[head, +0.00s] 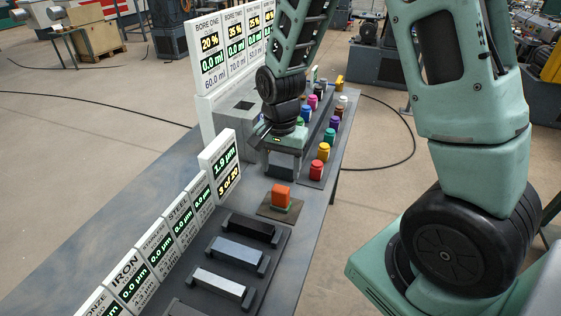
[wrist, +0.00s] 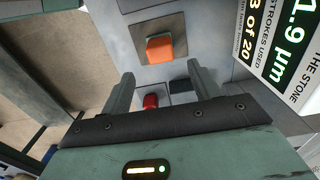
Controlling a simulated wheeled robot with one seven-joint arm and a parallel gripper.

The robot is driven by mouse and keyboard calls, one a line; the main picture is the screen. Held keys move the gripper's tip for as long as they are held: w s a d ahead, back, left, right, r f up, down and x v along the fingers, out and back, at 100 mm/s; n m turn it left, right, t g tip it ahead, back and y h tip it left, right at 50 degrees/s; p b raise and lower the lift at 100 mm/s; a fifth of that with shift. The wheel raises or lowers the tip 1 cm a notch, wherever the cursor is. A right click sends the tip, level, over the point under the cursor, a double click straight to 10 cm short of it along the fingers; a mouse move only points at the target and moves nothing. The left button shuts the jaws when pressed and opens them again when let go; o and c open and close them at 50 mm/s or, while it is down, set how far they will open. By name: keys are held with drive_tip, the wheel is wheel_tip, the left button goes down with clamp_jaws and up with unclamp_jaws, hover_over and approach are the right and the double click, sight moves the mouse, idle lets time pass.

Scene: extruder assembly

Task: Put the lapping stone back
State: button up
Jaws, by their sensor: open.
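The lapping stone is most likely the orange block (head: 281,196) on a brown square pad (head: 265,211), beside the sign "THE STONE". A little green shows at its foot in the head view. In the wrist view the orange block (wrist: 160,48) sits on its pad beyond my fingertips. My gripper (wrist: 162,80) is open, with nothing held between its two fingers. In the head view it hangs over the bench behind the orange block, and its fingertips are hard to make out.
A dark rack (head: 262,278) in front carries a black, a blue-grey and a silver bar. Small coloured jars (head: 319,168) stand in rows behind right. Sign panels (head: 219,171) line the left side. In the wrist view a red item (wrist: 151,101) lies between the fingers, below.

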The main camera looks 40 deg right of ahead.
drive_tip(key=shift+r, duration=0.5)
drive_tip(key=shift+a+r, duration=0.2)
drive_tip(key=shift+r, duration=0.05)
drive_tip(key=s+a+r+n, duration=0.4)
drive_tip(key=s+a+n, duration=0.5)
drive_tip(key=s, duration=0.1)
drive_tip(key=s+a+r+n, duration=0.4)
drive_tip(key=s+a+n, duration=0.4)
drive_tip(key=s+n, duration=0.2)
drive_tip(key=shift+a+r+y, duration=0.25)
drive_tip(key=shift+a+y, duration=0.05)
drive_tip(key=shift+a, duration=0.1)
